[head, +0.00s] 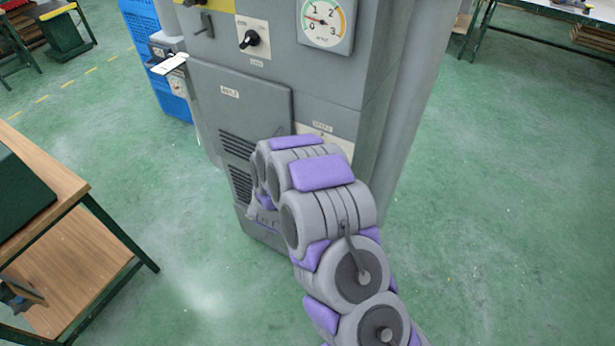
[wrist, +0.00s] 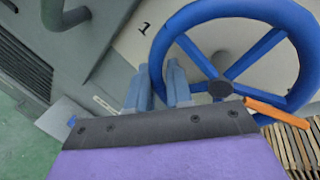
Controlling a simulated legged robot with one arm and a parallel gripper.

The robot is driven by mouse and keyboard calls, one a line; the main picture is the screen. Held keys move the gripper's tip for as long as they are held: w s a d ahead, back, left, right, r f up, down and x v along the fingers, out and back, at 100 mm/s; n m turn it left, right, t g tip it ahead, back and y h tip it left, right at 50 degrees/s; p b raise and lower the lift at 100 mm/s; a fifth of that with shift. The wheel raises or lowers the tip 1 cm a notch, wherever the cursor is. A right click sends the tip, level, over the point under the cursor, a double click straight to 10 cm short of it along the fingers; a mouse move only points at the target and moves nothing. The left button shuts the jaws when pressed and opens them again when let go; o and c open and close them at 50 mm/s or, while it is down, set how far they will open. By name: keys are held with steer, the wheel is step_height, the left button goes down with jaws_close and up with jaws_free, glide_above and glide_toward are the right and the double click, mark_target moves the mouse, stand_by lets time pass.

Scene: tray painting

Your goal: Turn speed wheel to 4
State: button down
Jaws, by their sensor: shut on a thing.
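The blue speed wheel (wrist: 256,52) fills the upper right of the wrist view, with spokes and a dark hub. An orange pointer (wrist: 272,112) sticks out to the right below the hub. A black numeral 1 (wrist: 144,28) is on the pale plate at the wheel's upper left; no other numeral is clear. My gripper (wrist: 160,78) is shut on the left part of the wheel's rim, one finger on each side. In the head view my arm hides the wheel and gripper; only part of the pale speed plate (head: 325,136) shows.
The grey machine cabinet (head: 245,110) carries a gauge (head: 325,22) and a black knob (head: 250,39) above. A blue crate (head: 172,90) stands beside it. A wooden table (head: 45,200) is at left. Green floor is open at right.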

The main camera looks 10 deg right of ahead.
steer(key=shift+s+f, duration=0.1)
steer(key=shift+f, duration=0.1)
steer(key=c, duration=1.5)
jaws_free()
steer(key=shift+o, duration=1.4)
steer(key=shift+a, duration=0.15)
steer(key=shift+r, duration=0.1)
steer(key=p+v, duration=0.2)
steer(key=v, duration=1.5)
steer(key=shift+a+r, duration=0.1)
